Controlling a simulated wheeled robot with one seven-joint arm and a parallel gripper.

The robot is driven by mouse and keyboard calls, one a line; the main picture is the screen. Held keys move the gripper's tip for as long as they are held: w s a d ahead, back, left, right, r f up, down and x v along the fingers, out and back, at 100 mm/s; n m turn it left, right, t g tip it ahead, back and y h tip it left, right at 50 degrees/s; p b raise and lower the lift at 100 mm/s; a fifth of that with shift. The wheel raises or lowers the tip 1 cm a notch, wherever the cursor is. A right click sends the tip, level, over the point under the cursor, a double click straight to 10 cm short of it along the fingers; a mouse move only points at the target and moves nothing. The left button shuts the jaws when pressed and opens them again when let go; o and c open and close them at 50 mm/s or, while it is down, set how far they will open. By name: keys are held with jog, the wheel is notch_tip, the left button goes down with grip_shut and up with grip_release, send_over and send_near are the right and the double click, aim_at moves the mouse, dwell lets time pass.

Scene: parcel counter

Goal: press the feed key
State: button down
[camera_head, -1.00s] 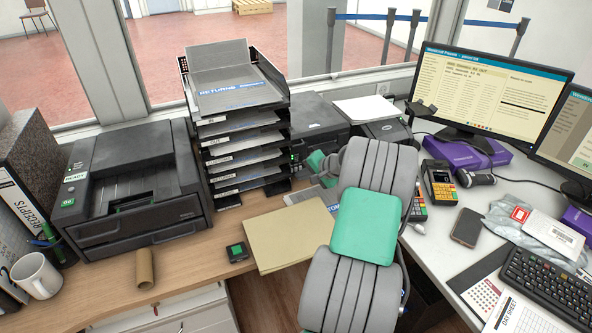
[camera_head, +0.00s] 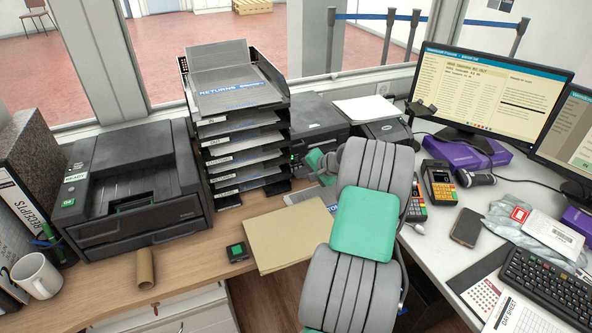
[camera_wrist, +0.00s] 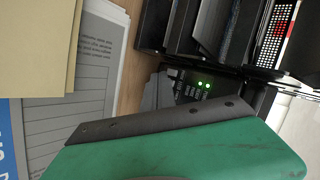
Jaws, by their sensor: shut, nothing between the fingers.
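A dark printer (camera_head: 312,118) stands against the window, behind and right of the tray stack. In the wrist view its control panel (camera_wrist: 192,86) shows two lit green lights and rows of small pale labels too small to read. I cannot tell which key is the feed key. My gripper (camera_head: 317,162) is a green and dark piece close in front of this printer, partly hidden by my arm. In the wrist view its green body and dark bolted edge fill the bottom, just below the panel. It is shut and empty; contact with a key cannot be seen.
The tray stack (camera_head: 240,125) stands close left of my gripper. A beige folder (camera_head: 290,235) and printed papers (camera_wrist: 75,120) lie below. A larger printer (camera_head: 130,185) stands at left. Card terminals (camera_head: 439,182) and monitors (camera_head: 490,85) are at right.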

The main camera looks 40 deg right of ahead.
jog(key=shift+s+a, duration=0.15)
jog(key=shift+s, duration=0.4)
jog(key=shift+s+a+p, duration=0.25)
jog(key=shift+s+p, duration=0.05)
jog(key=shift+s, duration=0.65)
jog(key=shift+s+a+p, duration=0.25)
jog(key=shift+s+a, duration=0.05)
jog(key=shift+s, duration=0.65)
jog(key=shift+s+a+p, duration=0.25)
jog(key=shift+s+p, duration=0.05)
jog(key=shift+s, duration=0.65)
